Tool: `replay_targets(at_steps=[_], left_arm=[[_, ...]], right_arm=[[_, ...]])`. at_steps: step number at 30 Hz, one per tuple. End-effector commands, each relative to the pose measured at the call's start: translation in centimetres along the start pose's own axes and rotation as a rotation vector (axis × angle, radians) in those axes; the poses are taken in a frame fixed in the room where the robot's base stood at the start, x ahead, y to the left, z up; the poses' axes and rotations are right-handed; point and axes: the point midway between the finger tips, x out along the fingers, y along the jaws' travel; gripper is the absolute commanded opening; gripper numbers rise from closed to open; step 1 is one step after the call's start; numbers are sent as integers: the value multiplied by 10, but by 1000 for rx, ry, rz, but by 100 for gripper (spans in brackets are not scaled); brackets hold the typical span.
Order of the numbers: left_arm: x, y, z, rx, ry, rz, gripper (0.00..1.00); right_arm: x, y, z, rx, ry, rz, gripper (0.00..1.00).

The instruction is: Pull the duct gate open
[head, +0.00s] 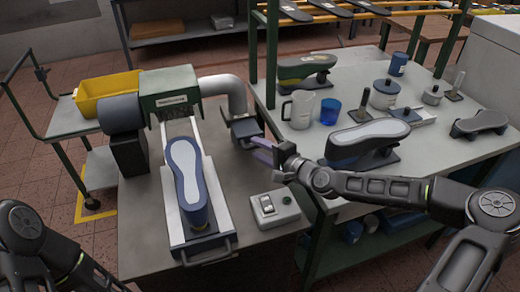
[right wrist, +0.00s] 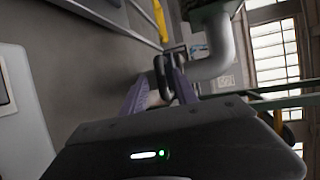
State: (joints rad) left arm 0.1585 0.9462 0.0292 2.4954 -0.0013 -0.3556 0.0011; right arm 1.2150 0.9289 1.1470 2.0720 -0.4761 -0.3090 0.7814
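The duct gate (head: 246,128) is a dark box-shaped fitting at the lower end of the pale duct elbow (head: 228,88), on the grey workbench. My right gripper (head: 261,149) reaches it from the right, its purple fingers at the gate's near side. In the right wrist view, the two purple fingers (right wrist: 162,92) stand apart with a dark bar-like handle (right wrist: 162,76) between their tips. I cannot tell whether either finger touches it. The pale duct also shows behind it (right wrist: 215,62). Only part of my left arm shows at lower left in the head view; its gripper is out of frame.
A machine with a green hood (head: 168,88) holds a blue-and-white shoe last (head: 187,182) left of the gate. A switch box (head: 274,208) sits below my right gripper. A mug (head: 299,109), blue cup (head: 330,111) and another last (head: 368,140) stand on the right table.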

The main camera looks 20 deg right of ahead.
Motion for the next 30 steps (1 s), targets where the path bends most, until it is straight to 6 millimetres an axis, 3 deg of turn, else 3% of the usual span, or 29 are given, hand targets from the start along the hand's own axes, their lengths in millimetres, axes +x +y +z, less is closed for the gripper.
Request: replay_targets(at_steps=[8,21,30], left_arm=[[1,0,0,0,0,0,36],[4,-2,0,0,0,0,36],[4,-2,0,0,0,0,36]], right_arm=[[-5,0,-1,0,2,-2,35],[-64,0,-2,2,4,-1,35],[-79,0,0,0,0,0,35]])
